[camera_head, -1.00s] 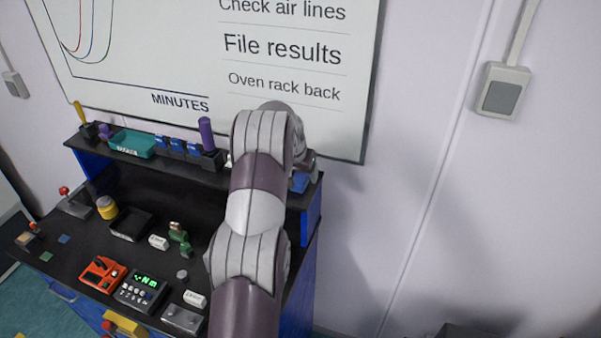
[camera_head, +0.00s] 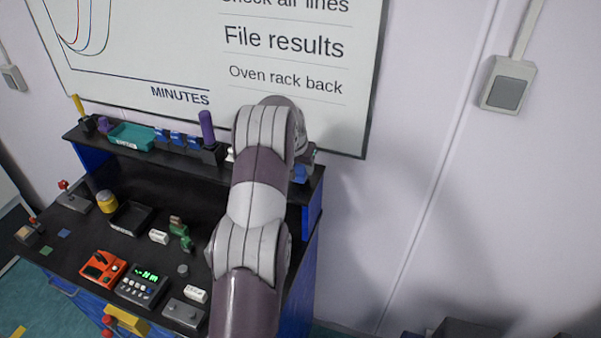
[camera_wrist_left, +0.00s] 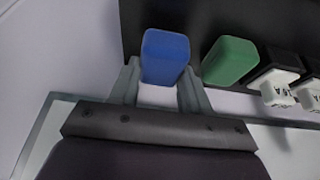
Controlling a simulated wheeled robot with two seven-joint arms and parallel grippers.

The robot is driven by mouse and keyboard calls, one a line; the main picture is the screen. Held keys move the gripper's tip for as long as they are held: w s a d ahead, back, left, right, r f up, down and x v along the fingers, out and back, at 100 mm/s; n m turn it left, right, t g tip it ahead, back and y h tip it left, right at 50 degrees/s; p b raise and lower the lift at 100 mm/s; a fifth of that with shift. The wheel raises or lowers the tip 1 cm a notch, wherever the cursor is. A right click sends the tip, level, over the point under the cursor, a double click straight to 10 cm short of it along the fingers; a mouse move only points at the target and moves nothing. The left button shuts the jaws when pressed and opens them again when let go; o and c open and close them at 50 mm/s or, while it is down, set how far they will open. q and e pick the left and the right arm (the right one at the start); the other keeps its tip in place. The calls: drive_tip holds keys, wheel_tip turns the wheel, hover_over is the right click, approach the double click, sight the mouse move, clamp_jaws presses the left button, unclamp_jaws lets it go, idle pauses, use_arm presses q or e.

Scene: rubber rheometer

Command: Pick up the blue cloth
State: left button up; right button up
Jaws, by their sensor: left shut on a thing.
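The blue cloth (camera_wrist_left: 165,55) shows in the left wrist view as a compact, block-like blue shape between my left fingers. My left gripper (camera_wrist_left: 159,92) is shut on it, one finger on each side. In the head view the blue cloth (camera_head: 300,174) shows as a small blue patch at the right end of the shelf, just past my arm. My left arm hides most of the gripper there. Whether the cloth touches the shelf, I cannot tell. My right gripper is in neither view.
A green block-like piece (camera_wrist_left: 230,60) sits close beside the blue cloth, with black-and-white items (camera_wrist_left: 278,85) beyond it. The shelf (camera_head: 175,160) also carries a teal tray (camera_head: 132,136) and a purple-handled tool (camera_head: 206,127). The whiteboard (camera_head: 335,135) stands close behind.

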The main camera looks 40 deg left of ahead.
use_arm(q)
drive_tip(key=b+v, duration=0.2)
drive_tip(key=shift+d+r, duration=0.3)
drive_tip(key=shift+r, duration=0.05)
drive_tip(key=s+d+r+b, duration=0.6)
drive_tip(key=s+d+r, duration=0.1)
drive_tip(key=d, duration=0.1)
drive_tip(key=shift+s, duration=0.1)
drive_tip(key=shift+o, duration=0.5)
